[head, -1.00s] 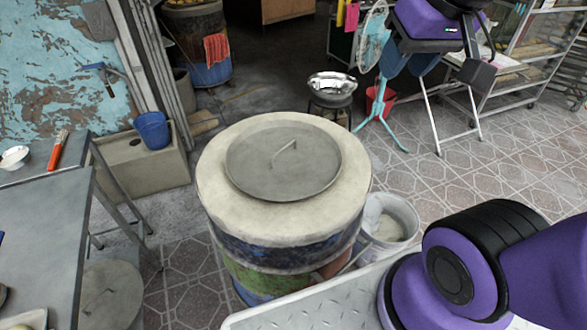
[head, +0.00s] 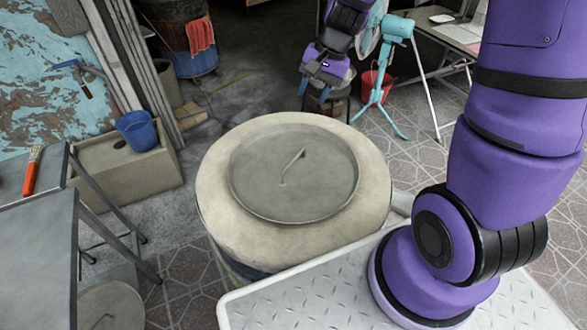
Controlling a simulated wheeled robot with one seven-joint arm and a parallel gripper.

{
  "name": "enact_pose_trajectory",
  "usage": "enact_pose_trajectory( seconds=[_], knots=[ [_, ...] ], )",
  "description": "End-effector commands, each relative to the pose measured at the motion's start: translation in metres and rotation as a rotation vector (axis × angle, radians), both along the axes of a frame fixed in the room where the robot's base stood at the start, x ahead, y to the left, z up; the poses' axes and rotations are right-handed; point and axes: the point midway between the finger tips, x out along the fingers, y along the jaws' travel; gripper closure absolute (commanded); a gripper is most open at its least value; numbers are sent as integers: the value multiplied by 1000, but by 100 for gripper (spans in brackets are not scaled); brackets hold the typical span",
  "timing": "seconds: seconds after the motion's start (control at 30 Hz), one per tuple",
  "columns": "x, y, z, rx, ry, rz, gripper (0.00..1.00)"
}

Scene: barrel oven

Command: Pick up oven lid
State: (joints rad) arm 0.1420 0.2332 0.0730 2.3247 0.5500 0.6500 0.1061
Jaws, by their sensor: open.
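The oven lid (head: 325,192) is a round grey metal disc lying flat on top of the pale-rimmed barrel oven (head: 217,200). A thin bar handle (head: 293,166) stands up near its middle. My purple and black arm rises at the right and comes down again beyond the barrel. My gripper (head: 321,90) is at its end, above and behind the lid in the picture, clear of the handle. It is open and holds nothing that I can see. Its fingertips are small and hard to make out.
My white platform is in front of the barrel. A grey metal table (head: 35,240) and a second round lid (head: 108,308) are at the left. A blue bucket (head: 137,131) sits on a concrete basin. A teal fan (head: 388,60) and a red bucket (head: 374,84) stand behind.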

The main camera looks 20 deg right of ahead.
Motion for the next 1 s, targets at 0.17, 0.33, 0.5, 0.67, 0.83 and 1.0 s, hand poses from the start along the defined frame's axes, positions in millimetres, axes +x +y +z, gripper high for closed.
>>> enact_pose_trajectory(
  seconds=[0.17,0.33,0.5,0.67,0.83,1.0],
  knots=[
    [16,-1,-57,45,99,-110,58],
    [23,-2,-100,72,168,-198,58],
    [25,-3,-124,85,205,-249,58],
    [24,1,-139,88,217,-261,58],
    [22,12,-162,89,217,-261,58],
    [22,19,-177,88,215,-261,58]
  ],
)
